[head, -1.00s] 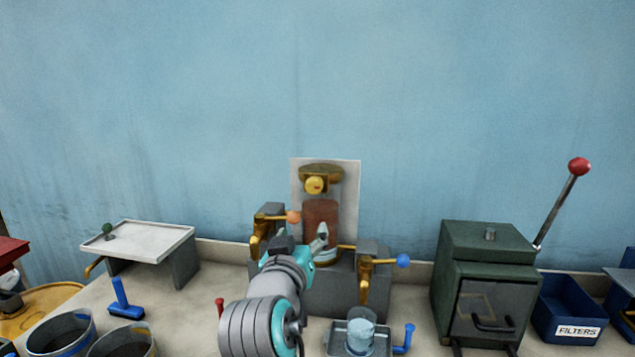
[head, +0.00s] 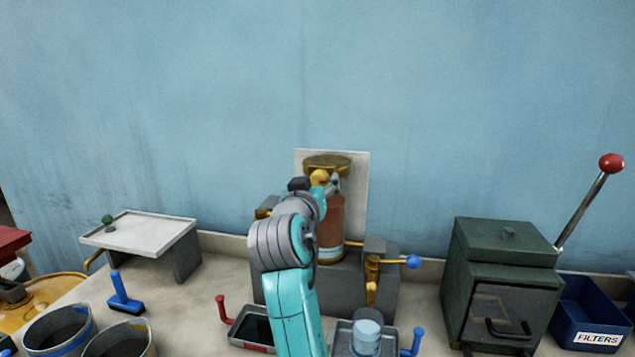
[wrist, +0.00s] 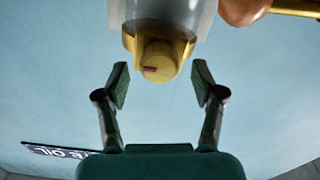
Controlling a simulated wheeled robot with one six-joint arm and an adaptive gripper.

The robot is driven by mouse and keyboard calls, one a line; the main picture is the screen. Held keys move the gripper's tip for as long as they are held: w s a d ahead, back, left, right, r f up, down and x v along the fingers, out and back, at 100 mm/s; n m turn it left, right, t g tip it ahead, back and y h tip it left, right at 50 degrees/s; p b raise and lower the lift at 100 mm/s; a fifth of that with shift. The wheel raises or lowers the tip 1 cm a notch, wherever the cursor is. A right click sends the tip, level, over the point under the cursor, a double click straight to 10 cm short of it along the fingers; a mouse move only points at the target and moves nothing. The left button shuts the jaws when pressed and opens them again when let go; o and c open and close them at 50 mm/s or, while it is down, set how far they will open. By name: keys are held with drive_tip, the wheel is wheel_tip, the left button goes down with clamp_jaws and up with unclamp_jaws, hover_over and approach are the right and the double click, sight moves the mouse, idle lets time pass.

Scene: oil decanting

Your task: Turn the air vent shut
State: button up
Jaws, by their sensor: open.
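The air vent is a round yellow knob (head: 319,176) with a dark red mark, under the wide brass cap (head: 327,162) of the upright cylinder. In the wrist view the knob (wrist: 160,58) faces me, its red mark lying nearly level. My gripper (wrist: 160,82) is open and empty, with one finger on either side of the knob's face. Gaps show between both fingers and the knob, and neither visibly touches it. In the head view my gripper (head: 317,186) is level with the knob and partly hides it.
The brown cylinder (head: 330,222) stands behind my arm. A blue-ended brass tap lever (head: 411,262) is to its right, and an orange ball (wrist: 243,9) shows close by in the wrist view. A green box (head: 503,257) with a long red-knobbed lever stands further right.

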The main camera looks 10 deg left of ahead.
drive_tip(key=shift+w, duration=0.7)
drive_tip(key=c, duration=1.1)
drive_tip(key=shift+c, duration=0.2)
